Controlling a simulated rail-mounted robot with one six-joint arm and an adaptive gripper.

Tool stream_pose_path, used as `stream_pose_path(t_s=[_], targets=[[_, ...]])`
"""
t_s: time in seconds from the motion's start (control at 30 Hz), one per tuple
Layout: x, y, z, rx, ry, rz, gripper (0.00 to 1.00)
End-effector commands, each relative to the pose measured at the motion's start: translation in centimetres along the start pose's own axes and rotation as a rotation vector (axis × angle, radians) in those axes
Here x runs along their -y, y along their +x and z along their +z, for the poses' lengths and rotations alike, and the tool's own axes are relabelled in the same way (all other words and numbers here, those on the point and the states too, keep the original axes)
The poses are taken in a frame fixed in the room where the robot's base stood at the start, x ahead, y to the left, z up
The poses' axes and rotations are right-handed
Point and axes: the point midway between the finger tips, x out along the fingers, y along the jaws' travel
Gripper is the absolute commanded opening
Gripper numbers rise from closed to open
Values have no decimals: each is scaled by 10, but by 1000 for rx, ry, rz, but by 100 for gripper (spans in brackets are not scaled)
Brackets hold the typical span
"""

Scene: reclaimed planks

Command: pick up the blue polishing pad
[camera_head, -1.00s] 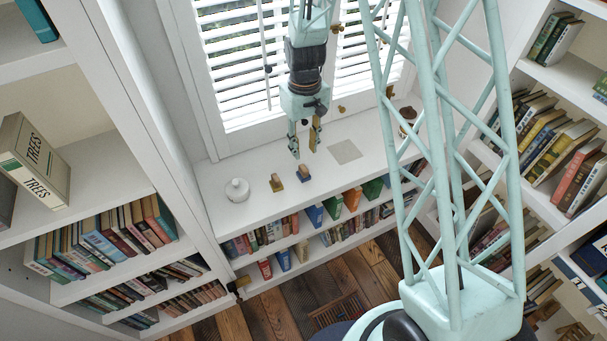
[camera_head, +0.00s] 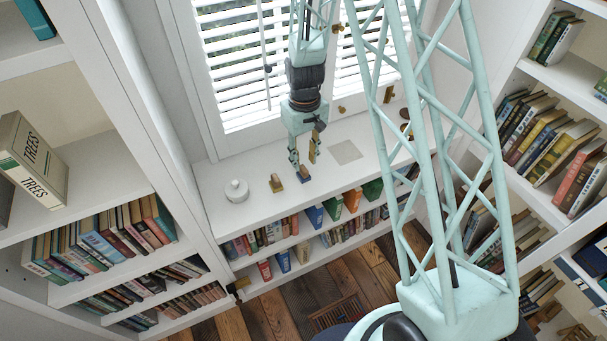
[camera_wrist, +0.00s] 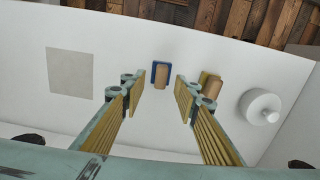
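The blue polishing pad (camera_head: 306,178) is a small block with a blue base and a tan wooden top. It rests on the white shelf top below the window. It also shows in the wrist view (camera_wrist: 160,74), upper middle, between and just beyond the fingertips. My gripper (camera_head: 305,160) is open and empty, pointing down over the pad and partly covering it in the head view. In the wrist view my gripper's two fingers (camera_wrist: 160,86) are spread wide, with bare white surface between them. I cannot tell its exact height above the pad.
A similar yellow-based block (camera_head: 276,184) stands left of the pad. A round white lidded pot (camera_head: 237,190) stands farther left. A flat grey square (camera_head: 346,152) lies to the right. The window blinds (camera_head: 235,60) rise behind, and bookshelves (camera_head: 110,230) stand at both sides.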

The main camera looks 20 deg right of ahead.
Motion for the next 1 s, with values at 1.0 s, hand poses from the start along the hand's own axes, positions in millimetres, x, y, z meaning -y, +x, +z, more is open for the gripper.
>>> stream_pose_path(t_s=[1.0], targets=[[2, 52, -1, 0, 0, 0, 28]])
